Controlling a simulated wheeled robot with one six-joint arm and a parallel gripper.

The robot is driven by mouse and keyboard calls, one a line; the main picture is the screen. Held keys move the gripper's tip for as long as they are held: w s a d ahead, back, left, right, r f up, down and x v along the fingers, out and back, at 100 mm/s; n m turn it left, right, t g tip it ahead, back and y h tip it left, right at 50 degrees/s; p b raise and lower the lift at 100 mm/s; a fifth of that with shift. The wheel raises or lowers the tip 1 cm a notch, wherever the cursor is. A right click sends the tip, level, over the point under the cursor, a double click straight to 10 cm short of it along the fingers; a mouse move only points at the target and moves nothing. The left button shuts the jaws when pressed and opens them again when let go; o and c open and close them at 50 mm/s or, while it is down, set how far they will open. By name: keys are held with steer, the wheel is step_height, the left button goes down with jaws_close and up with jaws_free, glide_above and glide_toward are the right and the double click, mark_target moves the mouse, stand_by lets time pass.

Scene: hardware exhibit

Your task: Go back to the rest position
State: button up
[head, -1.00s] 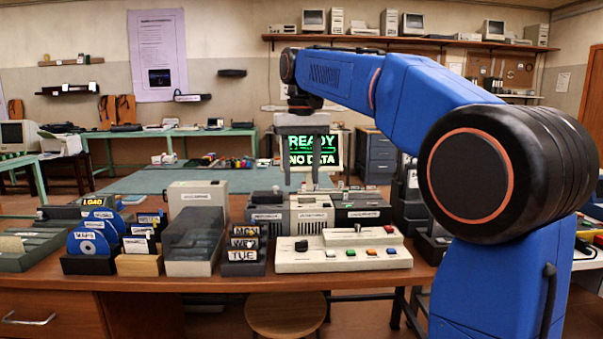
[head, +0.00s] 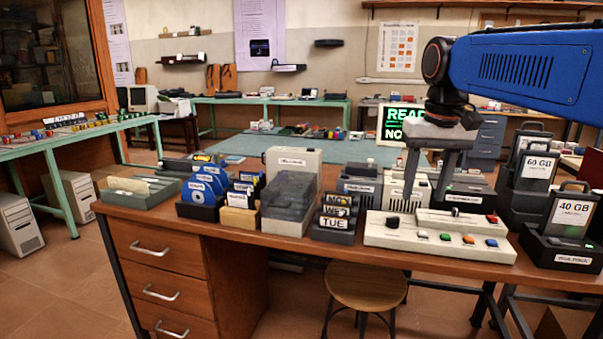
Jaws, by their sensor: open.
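My gripper (head: 428,172) hangs pointing down from my blue arm at the right of the head view. Its two grey fingers are apart with nothing between them. It is seen in front of the drive units (head: 405,188) at the back of the wooden desk (head: 300,243), above and behind the control panel (head: 440,238). I cannot tell how far its fingertips are from the units. A screen (head: 396,116) behind it shows green text, partly hidden by my gripper.
On the desk stand a tray of blue discs (head: 203,206), a clear-lidded box (head: 287,205), a day-labelled holder (head: 335,222) and a 40 GB drive (head: 568,215). A stool (head: 367,288) stands in front. Open floor (head: 60,285) lies at the left.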

steer(key=s+d+f+t, duration=0.2)
steer(key=s+f+t, duration=0.1)
steer(key=s+f, duration=1.8)
step_height(320, 180, down, 2)
steer(key=shift+d+f+n, duration=0.1)
steer(key=shift+d+n, duration=0.1)
steer(key=shift+n, duration=0.1)
